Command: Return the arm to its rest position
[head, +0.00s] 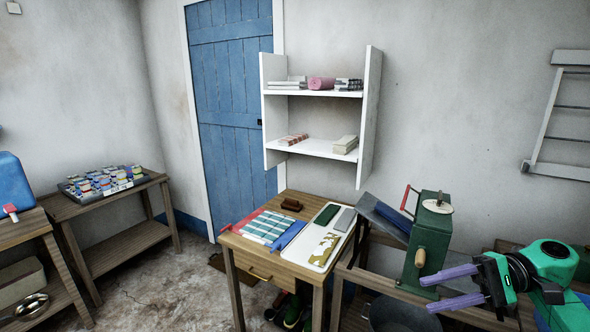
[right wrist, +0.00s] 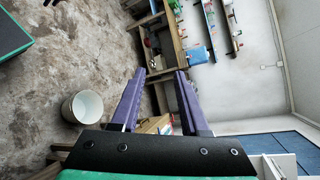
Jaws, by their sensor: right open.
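My right gripper (head: 440,288) shows in the head view at the lower right, its two purple fingers spread apart with nothing between them. It is beside the green machine with a crank (head: 431,240) and to its right. In the right wrist view the same gripper (right wrist: 158,80) has its fingers apart and empty, with the floor and a far wooden bench beyond them. My left gripper is not in either view.
White wall shelves (head: 315,93) hold folded cloths. A side table (head: 110,205) at left bears a tray of jars. A white bucket (right wrist: 83,107) stands on open floor.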

